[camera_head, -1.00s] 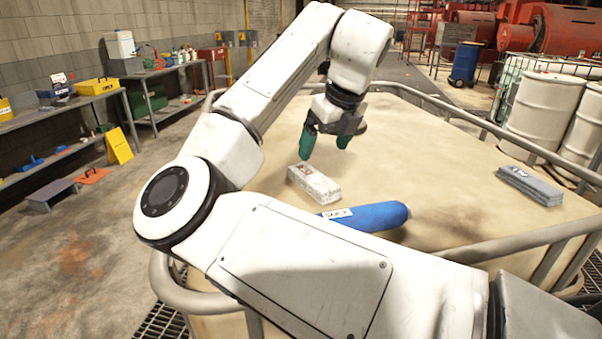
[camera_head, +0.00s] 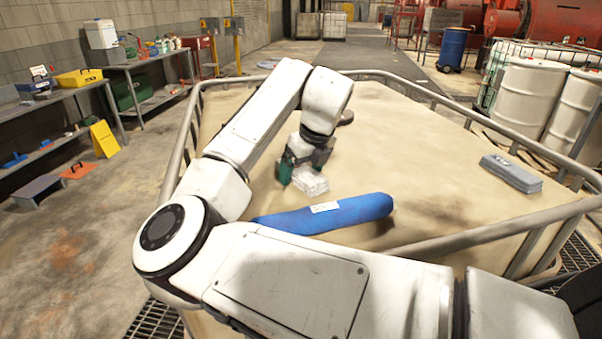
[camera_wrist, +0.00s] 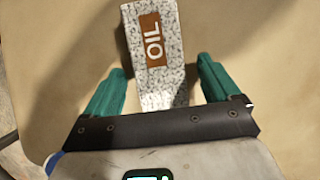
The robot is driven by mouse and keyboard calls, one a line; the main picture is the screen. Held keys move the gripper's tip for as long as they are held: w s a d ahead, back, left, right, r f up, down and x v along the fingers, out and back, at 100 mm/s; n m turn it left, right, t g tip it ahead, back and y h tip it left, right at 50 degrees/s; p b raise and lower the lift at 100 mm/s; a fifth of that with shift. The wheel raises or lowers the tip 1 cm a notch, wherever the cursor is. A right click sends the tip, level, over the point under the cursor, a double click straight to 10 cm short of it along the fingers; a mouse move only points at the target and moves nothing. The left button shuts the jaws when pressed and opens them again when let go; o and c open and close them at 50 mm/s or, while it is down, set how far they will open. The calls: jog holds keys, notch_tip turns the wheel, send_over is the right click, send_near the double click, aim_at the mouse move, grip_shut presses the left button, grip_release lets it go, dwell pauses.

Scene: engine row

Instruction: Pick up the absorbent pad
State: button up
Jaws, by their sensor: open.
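My gripper (camera_wrist: 160,88) is open, with one green finger on each side of a speckled grey-white pad in the wrist view. The pad (camera_wrist: 170,75) has a brown label reading OIL and reaches in between the fingers. I cannot tell whether either finger touches it. In the head view the pad (camera_head: 311,184) lies on the beige tabletop, partly hidden by my gripper (camera_head: 300,176). A second, grey-blue folded pad-like bundle (camera_head: 511,173) lies at the right of the table.
A blue roll with a white label (camera_head: 335,213) lies on the table just in front of the pad. A metal rail (camera_head: 470,240) runs around the table edge. The table's far middle is clear.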

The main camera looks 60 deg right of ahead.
jog(key=c, duration=1.2)
jog(key=shift+o, duration=0.2)
jog(key=shift+r, duration=0.15)
jog(key=shift+r+b, duration=0.35)
jog(key=shift+r, duration=0.2)
jog(key=v, duration=0.3)
jog(key=b+v, duration=0.1)
jog(key=v, duration=0.2)
jog(key=s+a+v, duration=0.1)
jog(key=v, duration=0.2)
jog(key=shift+s+a+f+b, duration=0.15)
jog(key=shift+f+b, duration=0.05)
jog(key=shift+b, duration=0.15)
jog(key=s+a+r, duration=0.3)
jog(key=s+a, duration=0.2)
jog(key=s, duration=0.2)
jog(key=shift+s+r+b, duration=0.2)
jog(key=shift+r+b, duration=0.2)
jog(key=shift+d, duration=0.1)
